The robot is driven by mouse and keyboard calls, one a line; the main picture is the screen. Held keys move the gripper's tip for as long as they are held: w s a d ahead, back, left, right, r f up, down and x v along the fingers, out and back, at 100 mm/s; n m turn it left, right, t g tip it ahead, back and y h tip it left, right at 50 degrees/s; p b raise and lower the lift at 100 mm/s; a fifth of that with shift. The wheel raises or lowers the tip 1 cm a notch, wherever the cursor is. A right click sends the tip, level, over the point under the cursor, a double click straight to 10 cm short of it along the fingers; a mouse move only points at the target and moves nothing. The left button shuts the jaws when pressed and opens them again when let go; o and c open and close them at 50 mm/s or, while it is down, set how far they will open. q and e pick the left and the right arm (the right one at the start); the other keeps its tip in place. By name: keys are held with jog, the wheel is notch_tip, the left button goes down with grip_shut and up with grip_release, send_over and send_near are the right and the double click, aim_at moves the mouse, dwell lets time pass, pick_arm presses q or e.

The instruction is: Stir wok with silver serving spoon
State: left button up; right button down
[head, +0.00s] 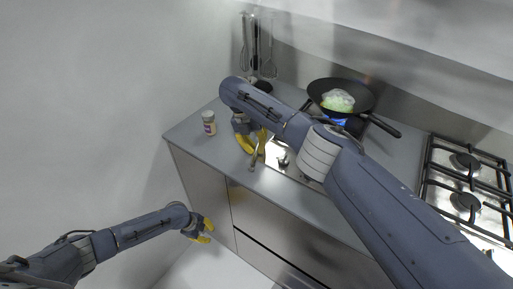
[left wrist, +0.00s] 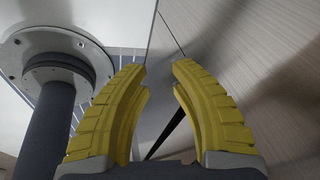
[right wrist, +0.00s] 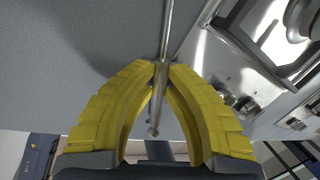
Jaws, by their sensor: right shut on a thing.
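The black wok (head: 319,88) stands at the back of the counter with pale green and white food (head: 338,100) in it. Its handle points to the lower right. My right gripper (head: 254,146) is over the front left of the counter, apart from the wok. In the right wrist view it (right wrist: 163,68) is shut on the thin metal shaft of the silver serving spoon (right wrist: 167,30). A short end of the spoon hangs between the fingers; its bowl is not visible there. My left gripper (head: 201,232) is low beside the cabinet front, open and empty in the left wrist view (left wrist: 158,66).
A small jar (head: 209,124) stands at the counter's left end. Several utensils (head: 251,50) hang on the back wall. A gas hob (head: 470,180) is at the right. My right arm crosses the counter and hides part of it.

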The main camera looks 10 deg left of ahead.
pick_arm(q)
jog(key=s+f+n+t+y, duration=0.1)
jog(key=s+f+n+y, duration=0.2)
jog(key=s+f+n, duration=1)
jog(key=s+d+f, duration=0.2)
jog(key=s+f, duration=0.2)
jog(key=s, duration=0.6)
jog(key=s+d+f+n+g, duration=0.1)
jog(key=s+f, duration=0.3)
jog(key=s, duration=0.7)
jog(key=s+d+f+n, duration=0.1)
jog(key=s+d+f, duration=0.2)
jog(key=s, duration=0.7)
jog(key=shift+s+f+g, duration=0.2)
jog(key=shift+f+g, duration=0.2)
jog(key=shift+f, duration=0.35)
pick_arm(e)
jog(key=c, duration=2)
grip_release()
grip_shut()
